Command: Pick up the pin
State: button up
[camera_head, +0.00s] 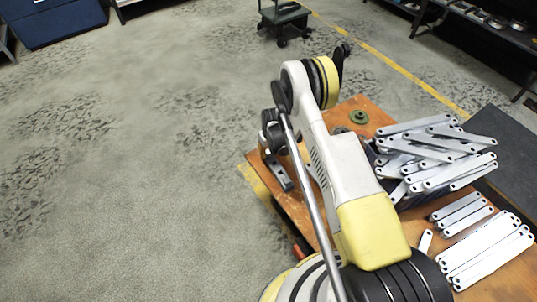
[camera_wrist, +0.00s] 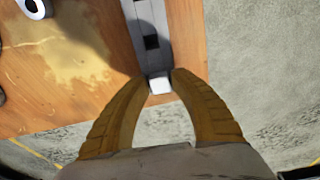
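My gripper (camera_wrist: 162,80) points down over the edge of the orange-brown table in the wrist view. Its two yellow-brown fingertips are apart, one on each side of a small white block. I cannot tell whether the fingertips press on the block. No part is clearly recognizable as the pin; the white block or grey bar may be it. In the head view the grey bar (camera_head: 283,177) lies near the table's left edge, partly hidden by my arm.
The table (camera_head: 295,205) carries a heap of galvanized brackets (camera_head: 440,150) and rows of flat brackets (camera_head: 490,250) at the right. Grey floor (camera_head: 130,180) is free on the left. A wheeled stand (camera_head: 282,22) is behind.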

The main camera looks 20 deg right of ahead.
grip_shut()
